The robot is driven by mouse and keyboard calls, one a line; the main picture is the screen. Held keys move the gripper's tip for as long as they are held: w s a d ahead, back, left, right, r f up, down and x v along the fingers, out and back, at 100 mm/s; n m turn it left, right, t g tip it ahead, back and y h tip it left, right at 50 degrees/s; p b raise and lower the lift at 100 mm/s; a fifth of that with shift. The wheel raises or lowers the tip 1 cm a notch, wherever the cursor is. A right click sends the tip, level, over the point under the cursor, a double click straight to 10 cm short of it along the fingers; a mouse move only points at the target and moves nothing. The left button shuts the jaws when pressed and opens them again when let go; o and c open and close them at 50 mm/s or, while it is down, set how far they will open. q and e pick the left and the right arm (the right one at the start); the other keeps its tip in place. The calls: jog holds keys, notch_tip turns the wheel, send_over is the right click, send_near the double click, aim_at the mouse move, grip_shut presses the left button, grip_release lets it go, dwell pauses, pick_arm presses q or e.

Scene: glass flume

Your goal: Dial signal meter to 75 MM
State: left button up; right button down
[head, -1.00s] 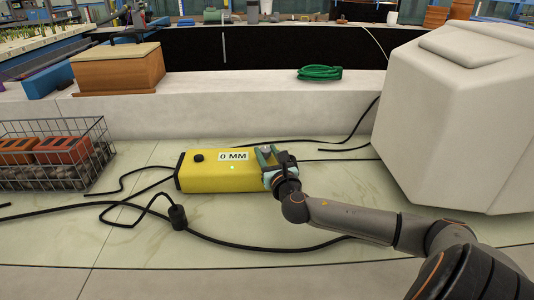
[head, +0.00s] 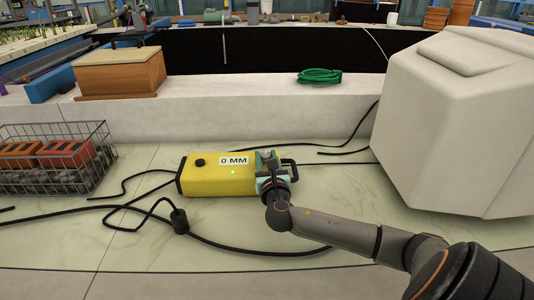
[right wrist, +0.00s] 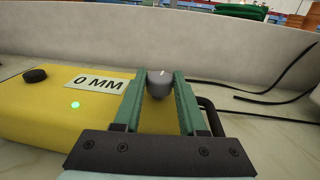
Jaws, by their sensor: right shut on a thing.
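The signal meter (head: 215,180) is a yellow box lying on the pale bench in the head view. Its display (head: 233,160) reads 0 MM, and a small green light glows below it. A black knob (head: 199,162) sits on its left part. My right gripper (head: 267,158) is over the right end of the meter. In the right wrist view its green fingers (right wrist: 159,84) are on either side of a grey dial (right wrist: 160,86) with a pale mark on top, shut on it. The meter's display (right wrist: 94,85) also reads 0 MM there. My left gripper is not in view.
A wire basket (head: 55,165) with orange blocks stands at left. A large white angular block (head: 440,140) is at right. Black cables (head: 230,246) cross the bench in front of and behind the meter. A green coil (head: 320,77) lies on the ledge behind.

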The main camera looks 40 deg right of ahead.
jog(key=m+g+h, duration=0.1)
jog(key=g+h+p, duration=0.1)
jog(key=m+h+p, duration=0.1)
jog(key=shift+w+a+r+m+g, duration=0.2)
jog(key=shift+a+m+g, duration=0.1)
jog(key=shift+g, duration=0.1)
jog(key=shift+f+m+g+h+p, duration=0.1)
jog(key=shift+m+g+h+p, duration=0.4)
jog(key=shift+m+g+h, duration=0.3)
jog(key=m+g+h, duration=0.1)
jog(key=g, duration=0.1)
jog(key=shift+w+m+g+h, duration=0.15)
jog(key=shift+m+g+h, duration=0.15)
jog(key=shift+m+g, duration=0.1)
jog(key=shift+m+g+h, duration=0.3)
jog(key=shift+m+g, duration=0.2)
jog(key=shift+g, duration=0.2)
jog(key=c, duration=0.6)
grip_release()
jog(key=shift+f, duration=0.1)
jog(key=shift+o, duration=0.7)
